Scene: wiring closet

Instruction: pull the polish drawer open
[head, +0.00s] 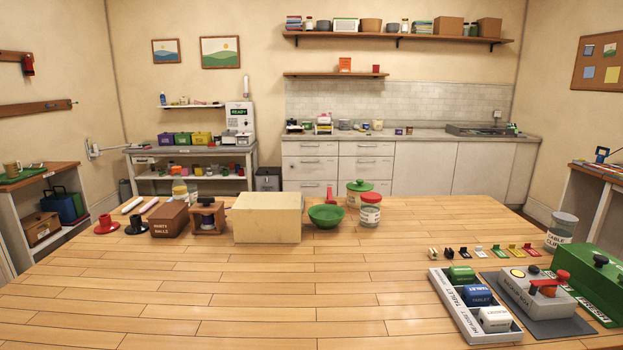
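No drawer label reading polish can be made out in the head view. White drawers with dark handles sit in two columns under the back counter: a left column (310,154) and a right column (367,154). They all look shut. I cannot tell whether one of them is the polish drawer. A brown wooden box (42,232) with a small light label sits on a low shelf at the far left; its label is too small to read. My gripper is not in view.
A wide wooden table (230,290) fills the foreground, its front left and middle clear. A cream block (267,218), a brown box (169,221) and a green bowl (326,216) stand along its far edge. A grey tray (462,312) and a green machine (597,285) are at right.

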